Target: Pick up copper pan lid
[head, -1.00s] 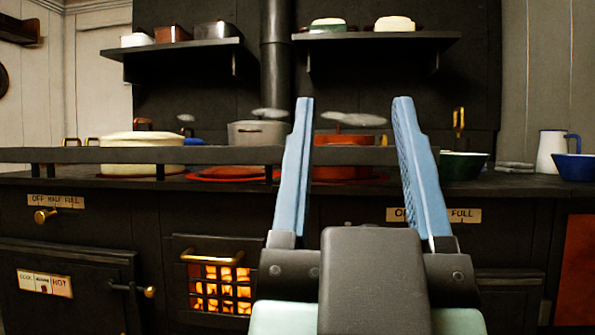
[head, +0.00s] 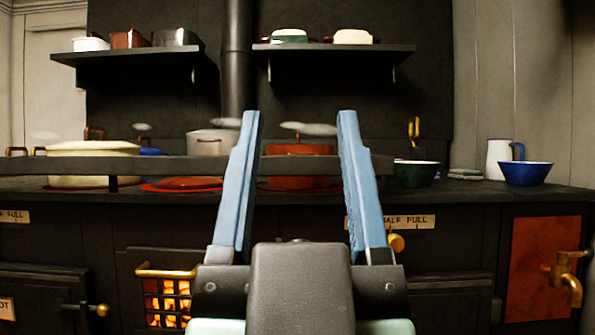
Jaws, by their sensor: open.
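A flat orange-red, copper-coloured lid (head: 188,184) lies on the stove top behind the front rail, left of centre. The rail hides part of it. An orange-red pan (head: 312,168) stands to its right, seen between my fingers and partly behind the rail; whether it wears a lid of its own is hard to tell. My gripper (head: 299,118) is open and empty, its two blue fingers pointing up and away in front of the stove. The left finger overlaps the gap between lid and pan in the picture.
A dark rail (head: 80,166) runs along the stove front. A cream pot (head: 90,181) stands left, a grey pot (head: 208,143) behind the lid. A green bowl (head: 416,175), blue bowl (head: 525,174) and white jug (head: 498,156) stand right. A brass tap (head: 563,272) juts out lower right.

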